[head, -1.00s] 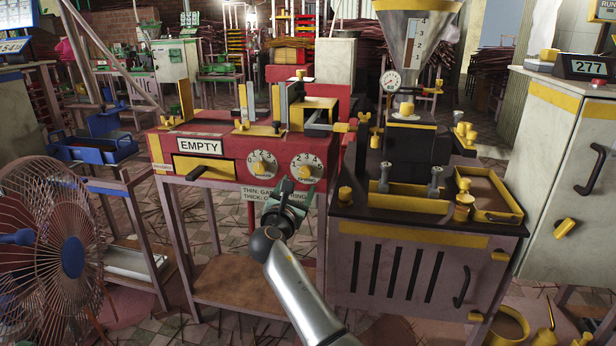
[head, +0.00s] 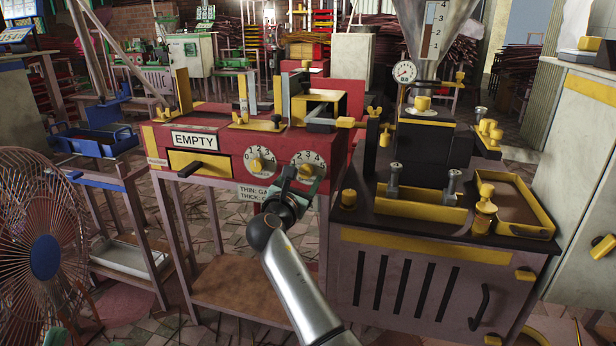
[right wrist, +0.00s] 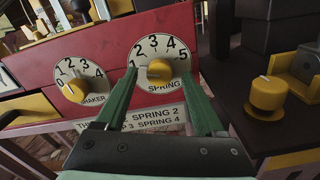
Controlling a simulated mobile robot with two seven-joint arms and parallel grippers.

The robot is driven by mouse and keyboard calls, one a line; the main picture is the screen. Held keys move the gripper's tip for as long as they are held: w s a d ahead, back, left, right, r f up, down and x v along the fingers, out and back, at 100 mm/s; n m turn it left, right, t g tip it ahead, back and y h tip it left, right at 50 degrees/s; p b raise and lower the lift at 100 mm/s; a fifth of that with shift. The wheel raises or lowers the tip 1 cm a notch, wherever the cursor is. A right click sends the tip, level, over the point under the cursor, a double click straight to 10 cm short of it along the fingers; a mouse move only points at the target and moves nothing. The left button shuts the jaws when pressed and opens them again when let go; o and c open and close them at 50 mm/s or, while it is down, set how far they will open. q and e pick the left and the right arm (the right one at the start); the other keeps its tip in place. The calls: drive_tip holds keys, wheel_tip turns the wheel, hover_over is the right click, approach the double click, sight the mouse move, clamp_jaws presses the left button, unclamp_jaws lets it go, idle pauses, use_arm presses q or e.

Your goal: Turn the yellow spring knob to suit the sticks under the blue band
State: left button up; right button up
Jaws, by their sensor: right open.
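The yellow spring knob (right wrist: 159,71) sits on a white dial numbered up to 5 on the red machine front; its pointer's exact setting is unclear. In the head view the spring dial (head: 307,163) is partly covered by my right gripper (head: 291,193). In the right wrist view my right gripper (right wrist: 159,76) is open, its green fingers appearing on either side of the knob; contact cannot be told. A label (right wrist: 150,117) below reads "SPRING 2" and "SPRING 4", partly hidden. I cannot pick out the sticks under a blue band.
The yellow shaker knob (right wrist: 74,89) is left of the spring knob. An "EMPTY" sign (head: 194,141) and a drawer are further left. A dark-topped cabinet (head: 400,290) with yellow trays stands close on the right. A fan (head: 45,240) stands at lower left.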

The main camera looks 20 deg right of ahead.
drive_tip(key=shift+w+d, duration=0.1)
drive_tip(key=shift+w, duration=0.1)
drive_tip(key=shift+c, duration=0.2)
clamp_jaws()
idle(0.4)
